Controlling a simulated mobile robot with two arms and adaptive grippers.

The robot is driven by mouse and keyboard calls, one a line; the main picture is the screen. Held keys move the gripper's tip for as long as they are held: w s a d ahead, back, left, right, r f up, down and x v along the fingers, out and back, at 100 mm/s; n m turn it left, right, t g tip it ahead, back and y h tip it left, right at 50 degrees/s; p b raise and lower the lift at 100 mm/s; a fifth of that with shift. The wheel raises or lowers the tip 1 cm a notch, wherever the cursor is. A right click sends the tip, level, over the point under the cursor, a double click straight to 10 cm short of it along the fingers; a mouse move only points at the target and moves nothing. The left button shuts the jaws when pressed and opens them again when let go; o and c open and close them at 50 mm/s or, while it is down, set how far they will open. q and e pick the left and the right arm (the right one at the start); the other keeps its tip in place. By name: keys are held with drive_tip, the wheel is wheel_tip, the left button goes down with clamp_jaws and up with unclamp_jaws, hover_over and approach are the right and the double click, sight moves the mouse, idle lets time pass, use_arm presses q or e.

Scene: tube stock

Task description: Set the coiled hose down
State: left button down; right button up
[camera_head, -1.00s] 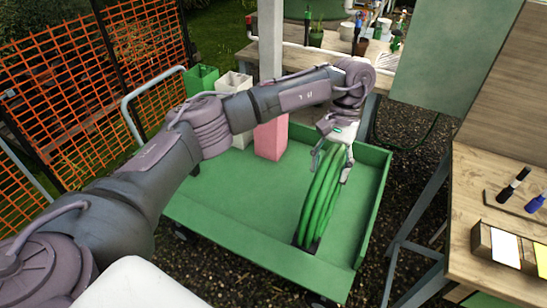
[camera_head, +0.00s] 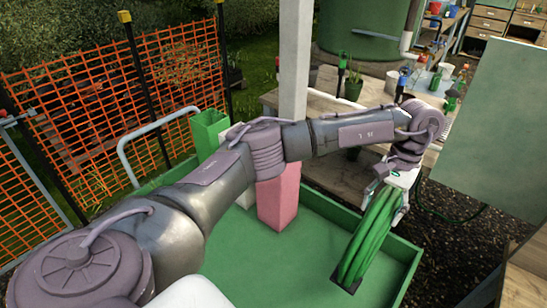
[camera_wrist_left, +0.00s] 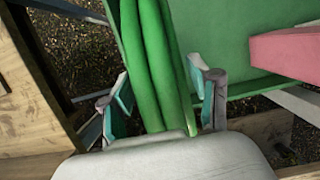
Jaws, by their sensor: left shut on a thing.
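The coiled hose (camera_head: 372,240) is a bundle of green loops hanging upright from my left gripper (camera_head: 390,192), over the right part of the green cart bed (camera_head: 318,255). The hose also runs up between the two fingers in the left wrist view (camera_wrist_left: 153,60). The left gripper (camera_wrist_left: 165,98) is shut on it, one finger on each side. A dark piece shows at the hose's lower end. I cannot tell whether that end touches the bed. My right gripper is not in view.
A pink block (camera_head: 278,200) and a green open-topped box (camera_head: 208,133) stand at the cart's back left, partly behind my arm. A white post (camera_head: 294,60) rises behind the cart. A cluttered wooden bench (camera_head: 350,108) stands beyond. The bed around the hose is clear.

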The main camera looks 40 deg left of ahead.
use_arm(q)
drive_tip(key=shift+s+a, duration=0.1)
drive_tip(key=shift+a, duration=0.1)
drive_tip(key=s+a+f+p, duration=0.6)
drive_tip(key=s+a+f, duration=0.1)
drive_tip(key=f, duration=0.3)
drive_tip(key=shift+s+a+f, duration=0.2)
drive_tip(key=shift+s+f, duration=0.15)
drive_tip(key=shift+s, duration=0.3)
drive_tip(key=shift+f, duration=0.2)
drive_tip(key=shift+c, duration=1.3)
unclamp_jaws()
drive_tip(key=shift+s, duration=0.1)
drive_tip(key=shift+r, duration=0.15)
